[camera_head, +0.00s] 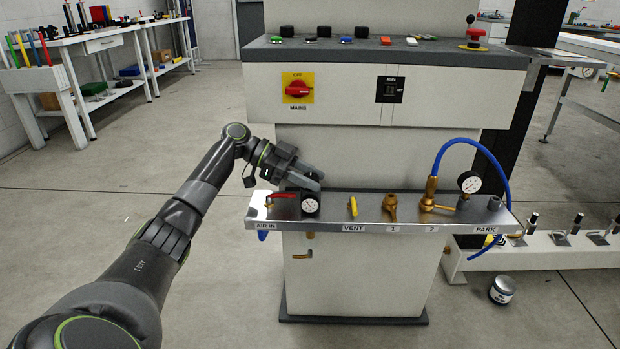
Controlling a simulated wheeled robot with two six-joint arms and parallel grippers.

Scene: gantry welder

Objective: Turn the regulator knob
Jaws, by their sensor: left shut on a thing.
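My left gripper (312,180) reaches in from the left over the steel shelf (370,221) on the front of the welder cabinet. Its fingers are closed just above and behind the round pressure gauge (310,203) near the AIR IN label. They are shut on the regulator knob there, which the fingers hide almost wholly. The knob's turn angle cannot be seen. My right gripper is not in view.
A red-handled valve (283,196) sits just left of the gauge. A yellow vent handle (352,206), brass fittings (390,207), a blue hose (480,148) and a second gauge (469,182) stand to the right. A jar (502,290) is on the floor.

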